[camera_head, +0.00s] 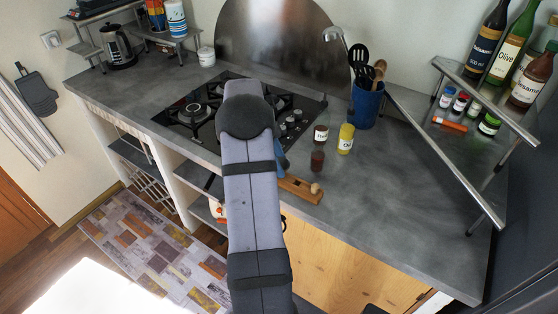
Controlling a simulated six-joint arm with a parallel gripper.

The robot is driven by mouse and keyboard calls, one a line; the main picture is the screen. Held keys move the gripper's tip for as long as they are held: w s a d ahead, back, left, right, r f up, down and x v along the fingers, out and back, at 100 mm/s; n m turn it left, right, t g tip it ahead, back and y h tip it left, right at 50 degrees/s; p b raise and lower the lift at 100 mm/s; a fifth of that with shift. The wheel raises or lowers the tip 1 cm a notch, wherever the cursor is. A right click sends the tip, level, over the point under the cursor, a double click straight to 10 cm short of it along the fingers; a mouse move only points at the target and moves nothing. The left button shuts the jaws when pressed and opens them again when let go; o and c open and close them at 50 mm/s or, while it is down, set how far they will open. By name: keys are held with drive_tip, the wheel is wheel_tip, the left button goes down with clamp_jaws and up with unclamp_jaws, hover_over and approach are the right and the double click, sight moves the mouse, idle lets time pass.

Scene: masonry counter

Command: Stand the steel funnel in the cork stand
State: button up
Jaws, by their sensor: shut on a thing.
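I cannot make out the steel funnel or the cork stand in this view. My arm reaches up through the middle of the picture over the counter's front edge, and its bulk covers part of the counter and hob. My gripper is hidden behind the arm, so its fingers and anything in them do not show.
On the grey counter (395,215), a wooden piece with a round knob (299,189) lies right of my arm. Small jars (346,138) stand behind it, with a blue utensil holder (366,104) farther right. A metal shelf (470,85) holds bottles. The right counter is clear.

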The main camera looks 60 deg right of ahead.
drive_tip(key=shift+f, duration=0.15)
drive_tip(key=o, duration=1.4)
drive_tip(key=shift+c, duration=0.2)
drive_tip(key=shift+b+v, duration=1.15)
drive_tip(key=shift+v, duration=2.55)
